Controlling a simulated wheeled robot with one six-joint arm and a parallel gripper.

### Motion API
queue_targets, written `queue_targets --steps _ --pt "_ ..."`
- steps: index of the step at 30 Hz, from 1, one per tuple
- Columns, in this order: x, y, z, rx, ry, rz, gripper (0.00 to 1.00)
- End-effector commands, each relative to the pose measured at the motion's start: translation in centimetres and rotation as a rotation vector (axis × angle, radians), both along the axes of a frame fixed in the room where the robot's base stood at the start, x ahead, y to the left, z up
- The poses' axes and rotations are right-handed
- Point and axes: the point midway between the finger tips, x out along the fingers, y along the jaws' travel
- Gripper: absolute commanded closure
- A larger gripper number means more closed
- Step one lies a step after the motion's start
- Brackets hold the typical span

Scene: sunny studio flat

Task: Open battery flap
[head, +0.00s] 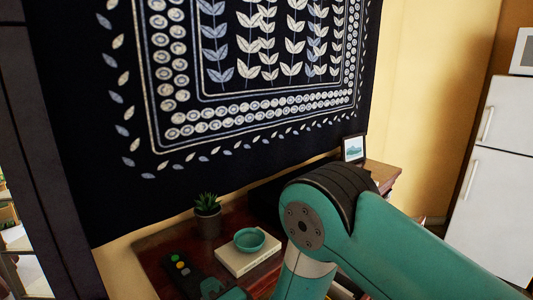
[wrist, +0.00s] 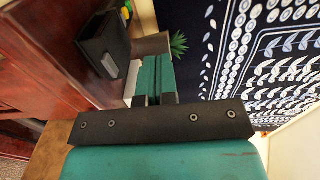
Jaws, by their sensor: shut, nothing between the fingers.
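A black device (head: 183,272) with several coloured round buttons lies on the wooden cabinet top, at the lower left of the head view. In the wrist view a dark boxy thing (wrist: 98,42) with a small grey piece (wrist: 109,68) shows left of my fingers; it may be the same device. I cannot tell whether the grey piece is the battery flap. My gripper (wrist: 153,60) is shut and empty, its teal fingers together. In the head view, teal parts of it (head: 213,288) show at the bottom edge, just right of the device; the rest is cut off.
A potted plant (head: 207,216) stands behind the device. A teal bowl (head: 250,239) sits on a pale book (head: 236,262) to its right. A small framed picture (head: 354,148) stands farther back right. A dark patterned hanging (head: 240,100) covers the wall behind the cabinet (head: 150,244).

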Motion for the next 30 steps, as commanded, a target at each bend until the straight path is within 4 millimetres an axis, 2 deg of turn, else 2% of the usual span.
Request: queue_targets --steps 10,30 --pt "0.0 0.0 0.1 0.000 0.000 0.000 1.00" --pt "0.6 0.5 1.6 0.000 0.001 0.000 1.00"
